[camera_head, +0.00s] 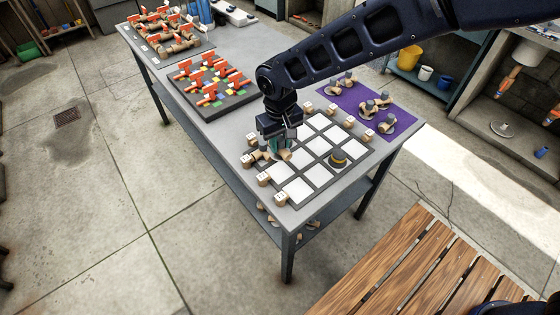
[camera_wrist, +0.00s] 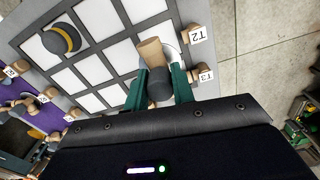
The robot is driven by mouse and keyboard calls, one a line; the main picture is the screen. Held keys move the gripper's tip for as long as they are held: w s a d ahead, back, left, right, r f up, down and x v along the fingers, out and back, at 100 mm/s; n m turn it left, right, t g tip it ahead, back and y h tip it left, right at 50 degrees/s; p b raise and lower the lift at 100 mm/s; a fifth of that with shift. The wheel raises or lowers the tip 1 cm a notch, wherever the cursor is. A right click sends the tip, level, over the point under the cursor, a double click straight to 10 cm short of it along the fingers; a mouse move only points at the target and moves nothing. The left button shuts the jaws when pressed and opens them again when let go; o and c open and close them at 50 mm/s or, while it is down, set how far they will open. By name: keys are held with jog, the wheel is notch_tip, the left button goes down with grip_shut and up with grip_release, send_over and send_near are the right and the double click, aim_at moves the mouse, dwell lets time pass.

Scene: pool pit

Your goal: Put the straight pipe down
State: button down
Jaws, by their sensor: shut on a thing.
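My gripper (camera_head: 275,148) is over the near-left part of a grey board with white squares (camera_head: 310,168) on the table. In the wrist view, its green fingers (camera_wrist: 161,90) are shut on the straight pipe (camera_wrist: 151,53), a tan piece with a dark grey end. Only a small tan part of the pipe (camera_head: 286,155) shows in the head view. The pipe lies over the squares near the edge by labels T2 (camera_wrist: 198,36) and T3 (camera_wrist: 205,75). I cannot tell whether it touches the board.
A yellow and dark curved piece (camera_head: 338,159) sits on another square. Labelled wooden blocks line the board. A purple mat (camera_head: 390,122) with several fittings lies to the right. A dark tray with orange-handled valves (camera_head: 210,85) stands behind. A wooden bench (camera_head: 410,275) is in front.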

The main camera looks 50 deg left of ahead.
aim_at(280, 139)
jog(key=shift+f, duration=4.35)
jog(key=c, duration=1.2)
grip_release()
jog(key=shift+f, duration=0.1)
jog(key=shift+o, duration=0.2)
notch_tip(280, 139, up, 12)
jog(key=shift+r, duration=0.15)
